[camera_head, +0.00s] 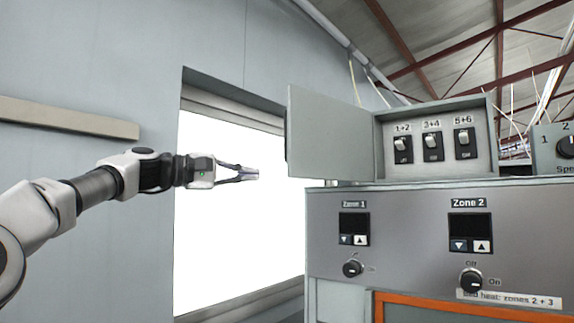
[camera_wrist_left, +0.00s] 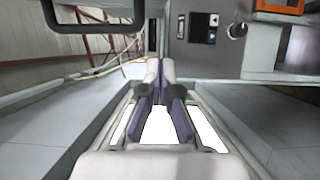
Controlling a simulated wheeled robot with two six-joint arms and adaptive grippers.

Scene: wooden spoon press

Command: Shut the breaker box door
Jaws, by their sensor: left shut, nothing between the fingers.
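The breaker box (camera_head: 437,140) stands on top of the grey control cabinet, with its three labelled switches exposed. Its grey door (camera_head: 330,137) is hinged on the left side of the box and stands wide open, swung out to the left. My left gripper (camera_head: 257,174) is shut and empty, to the left of the door's free edge and a little below its middle, apart from it. Its closed fingers also show in the left wrist view (camera_wrist_left: 158,75). My right gripper is not in either view.
The control cabinet (camera_head: 400,245) has Zone 1 and Zone 2 displays and knobs on its front. Another control box (camera_head: 554,150) stands at the far right. A bright window opening (camera_head: 235,235) lies behind my left gripper. A wall rail (camera_head: 65,118) is at left.

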